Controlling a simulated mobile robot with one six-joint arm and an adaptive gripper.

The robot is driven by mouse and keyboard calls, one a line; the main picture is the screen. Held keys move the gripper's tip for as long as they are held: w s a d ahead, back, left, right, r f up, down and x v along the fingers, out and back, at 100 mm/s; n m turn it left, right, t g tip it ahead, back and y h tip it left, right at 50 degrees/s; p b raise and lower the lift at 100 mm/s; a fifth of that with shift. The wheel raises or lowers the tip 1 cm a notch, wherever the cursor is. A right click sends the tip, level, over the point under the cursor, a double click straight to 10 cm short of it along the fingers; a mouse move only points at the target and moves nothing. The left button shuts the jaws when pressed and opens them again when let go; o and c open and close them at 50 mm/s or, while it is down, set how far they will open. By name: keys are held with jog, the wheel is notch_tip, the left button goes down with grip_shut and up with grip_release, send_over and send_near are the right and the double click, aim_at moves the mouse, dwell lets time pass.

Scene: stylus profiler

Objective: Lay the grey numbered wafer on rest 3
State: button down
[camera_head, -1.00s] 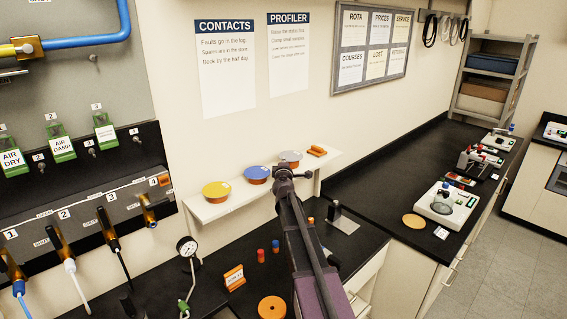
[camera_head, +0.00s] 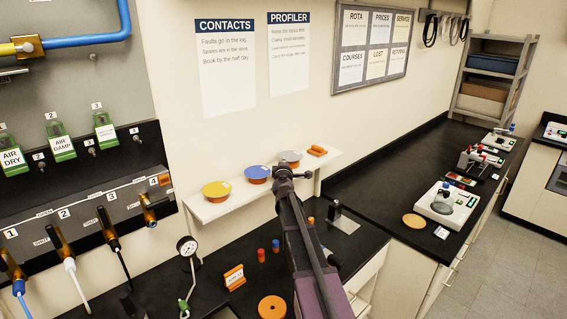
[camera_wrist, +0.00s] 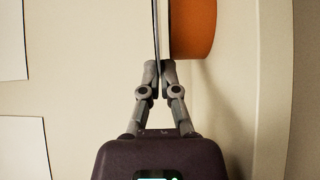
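The grey wafer (camera_head: 290,156) is at the right of a row of three discs on the wall shelf, over an orange round base. Its number is not readable. My gripper (camera_head: 286,174) is at its near edge. In the wrist view the fingertips (camera_wrist: 160,64) are close together at the rim of the wafer, which shows nearly edge-on as a thin strip (camera_wrist: 162,28). The orange base (camera_wrist: 194,28) is right beside it, and I see no clear gap between them. No rest marked 3 can be made out.
A yellow disc (camera_head: 216,189) and a blue disc (camera_head: 257,172) sit to the left on the shelf (camera_head: 203,210). A small orange stand (camera_head: 317,151) is to the right. The dark counter below holds a dial gauge (camera_head: 187,246). Instruments (camera_head: 448,203) stand on the right bench.

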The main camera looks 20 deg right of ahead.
jog(key=shift+f+b, duration=0.35)
jog(key=shift+f, duration=0.1)
dwell(0.4)
jog(key=c, duration=0.7)
grip_release()
jog(key=shift+c, duration=0.5)
jog(key=shift+s, duration=0.15)
jog(key=shift+v, duration=3.35)
jog(key=shift+a, duration=0.1)
